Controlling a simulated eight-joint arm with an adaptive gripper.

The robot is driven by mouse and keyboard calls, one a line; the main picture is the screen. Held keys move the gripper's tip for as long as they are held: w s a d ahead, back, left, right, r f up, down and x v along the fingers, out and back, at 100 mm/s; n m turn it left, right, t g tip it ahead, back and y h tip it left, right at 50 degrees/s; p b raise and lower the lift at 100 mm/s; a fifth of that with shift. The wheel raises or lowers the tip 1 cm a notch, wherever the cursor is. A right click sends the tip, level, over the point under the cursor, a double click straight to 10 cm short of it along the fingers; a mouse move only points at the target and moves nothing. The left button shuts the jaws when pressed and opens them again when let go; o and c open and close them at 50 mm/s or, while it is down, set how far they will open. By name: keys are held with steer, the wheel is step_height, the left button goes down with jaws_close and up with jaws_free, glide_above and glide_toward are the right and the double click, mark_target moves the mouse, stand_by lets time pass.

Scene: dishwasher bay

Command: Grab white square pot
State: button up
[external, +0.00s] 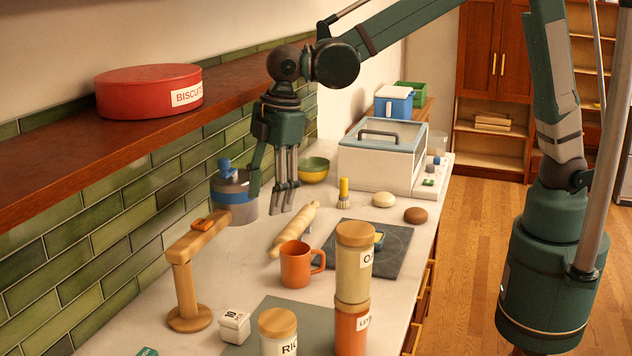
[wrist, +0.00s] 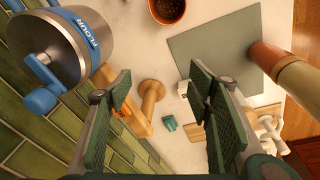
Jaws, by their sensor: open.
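The small white square pot (external: 235,326) stands on the counter at the front, right of the wooden stand's base, with dark marks on its top and side. In the wrist view the white pot (wrist: 183,89) shows small and partly hidden beside the right finger. My gripper (external: 270,195) points down over the back part of the counter, close beside the flour canister, well behind and above the pot. Its fingers are apart with nothing between them, and in the wrist view the gripper (wrist: 158,95) is open too.
The wooden stand (external: 185,275), orange mug (external: 296,264), rolling pin (external: 293,230) and tall stacked jars (external: 352,285) surround the pot. The blue-banded flour canister (external: 236,205) stands near the tiled wall. A wooden shelf (external: 60,185) with a red biscuit tin (external: 140,92) overhangs the left side.

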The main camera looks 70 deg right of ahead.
steer(key=w+a+f+n+g, duration=0.1)
steer(key=a+f+n, duration=0.1)
steer(key=a+f, duration=0.7)
steer(key=n, duration=0.2)
glide_above(234, 315)
steer(key=shift+g+h, duration=0.3)
steer(key=shift+h, duration=0.1)
step_height(234, 315, down, 4)
steer(key=shift+a+f+p, duration=0.1)
steer(key=shift+f+p, duration=0.15)
steer(key=shift+p, duration=0.1)
steer(key=shift+f, duration=1.3)
steer(key=shift+f+p, duration=0.35)
steer(key=shift+f, duration=2.25)
steer(key=c, duration=1.1)
